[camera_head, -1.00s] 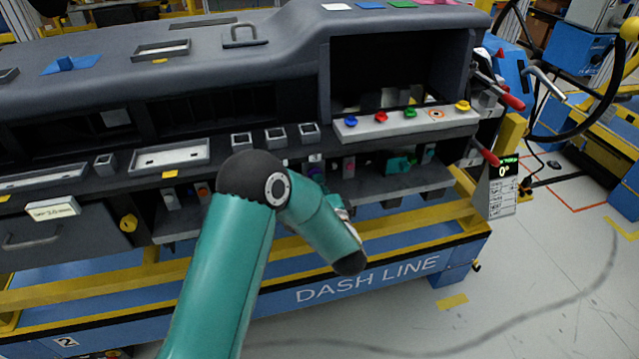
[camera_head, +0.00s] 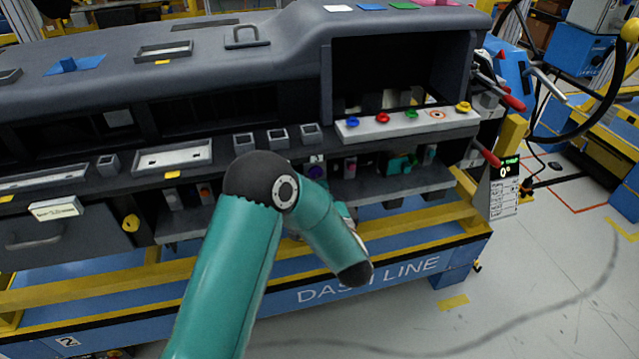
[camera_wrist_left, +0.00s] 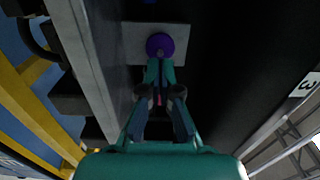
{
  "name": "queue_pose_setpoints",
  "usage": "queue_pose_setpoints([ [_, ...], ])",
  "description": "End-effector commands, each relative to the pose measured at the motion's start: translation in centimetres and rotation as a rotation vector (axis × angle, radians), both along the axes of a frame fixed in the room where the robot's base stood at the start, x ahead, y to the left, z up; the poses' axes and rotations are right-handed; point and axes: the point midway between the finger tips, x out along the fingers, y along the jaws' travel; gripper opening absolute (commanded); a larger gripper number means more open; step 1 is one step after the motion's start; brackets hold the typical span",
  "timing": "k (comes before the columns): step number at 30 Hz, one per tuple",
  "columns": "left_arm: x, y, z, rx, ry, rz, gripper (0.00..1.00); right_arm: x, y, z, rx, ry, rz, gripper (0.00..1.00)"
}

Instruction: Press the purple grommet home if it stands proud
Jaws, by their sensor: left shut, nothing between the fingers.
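The purple grommet (camera_wrist_left: 160,45) shows in the left wrist view as a round purple disc on a pale grey plate (camera_wrist_left: 138,44). In the head view a small purple spot (camera_head: 316,171) shows under the dashboard edge, just above my left arm. My left gripper (camera_wrist_left: 158,74) is shut and empty, its fingertips pointing at the grommet's near edge. They are very close to it; I cannot tell whether they touch. How far the grommet stands out of its plate is not clear. In the head view my left forearm hides most of the gripper. My right gripper is not in view.
Dark dashboard walls flank the plate in the wrist view, with a "3" label (camera_wrist_left: 306,84) at right. A shelf with coloured knobs (camera_head: 408,122) lies right of my arm. A yellow rail (camera_head: 420,222) and blue base run below. Red-handled levers (camera_head: 486,152) stick out at right.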

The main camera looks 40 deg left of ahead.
Motion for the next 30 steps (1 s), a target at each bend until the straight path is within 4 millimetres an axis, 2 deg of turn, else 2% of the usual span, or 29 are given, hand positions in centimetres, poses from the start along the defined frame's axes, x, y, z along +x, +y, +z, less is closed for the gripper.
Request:
queue_pose_setpoints([
  [1,-0.7,-1.1,-0.2,-0.001,0.003,-0.006,0.0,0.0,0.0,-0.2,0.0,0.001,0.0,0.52],
  [6,-3.3,-4.1,-0.3,0.0,0.006,-0.006,0.0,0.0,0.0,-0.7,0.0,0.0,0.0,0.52],
  [13,-5.7,-7.1,-0.3,-0.001,0.006,-0.008,0.0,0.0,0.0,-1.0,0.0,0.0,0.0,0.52],
  [18,-6.5,-8.0,-0.2,-0.001,0.005,-0.006,0.0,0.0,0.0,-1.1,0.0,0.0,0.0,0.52],
  [30,-6.6,-8.1,-0.2,-0.001,0.006,-0.006,0.0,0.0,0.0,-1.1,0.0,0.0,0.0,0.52],
])
